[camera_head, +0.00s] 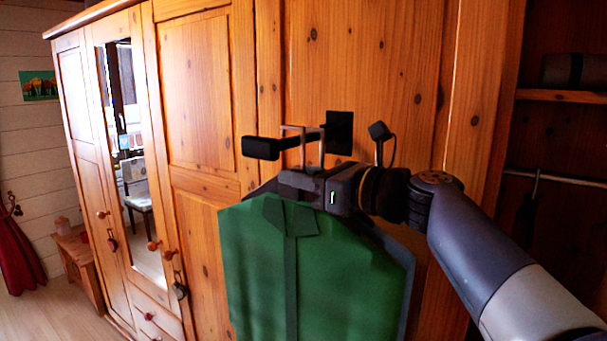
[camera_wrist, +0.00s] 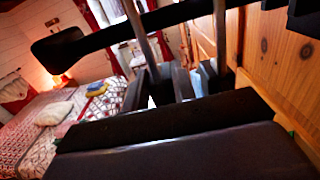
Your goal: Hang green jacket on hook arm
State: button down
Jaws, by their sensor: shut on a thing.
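The green jacket (camera_head: 290,265) hangs upright below my gripper (camera_head: 300,182) in the head view, in front of the wardrobe. My gripper is shut on the jacket's hanger, just above the collar. A grey squared hanger loop (camera_head: 302,128) rises above the fingers. The black hook arm (camera_head: 262,148) sticks out from a dark plate on the wardrobe door, with a raised block at its free end. The loop overlaps the arm, its top a little above it; I cannot tell whether they touch. The wrist view shows the hook arm (camera_wrist: 100,40) crossing close beyond my gripper (camera_wrist: 178,85).
The wooden wardrobe (camera_head: 195,95) stands close behind the jacket, with a mirror door (camera_head: 135,190) at left. An open compartment with a shelf (camera_head: 565,96) and rail is at right. A bed (camera_wrist: 40,130) shows at left in the wrist view. Floor is clear at lower left.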

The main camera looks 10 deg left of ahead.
jog(key=shift+f, duration=0.2)
jog(key=c, duration=1.1)
grip_release()
jog(key=shift+f, duration=0.1)
jog(key=shift+d, duration=0.15)
jog(key=b+v, duration=0.2)
jog(key=v, duration=0.8)
jog(key=shift+s+d, duration=0.2)
jog(key=shift+d, duration=0.05)
jog(key=shift+a, duration=0.15)
jog(key=p+x, duration=0.2)
jog(key=x, duration=0.8)
jog(key=shift+w+a, duration=0.2)
jog(key=shift+a, duration=0.1)
jog(key=shift+d+r+p, duration=0.1)
jog(key=shift+r+p, duration=0.2)
jog(key=shift+r, duration=0.3)
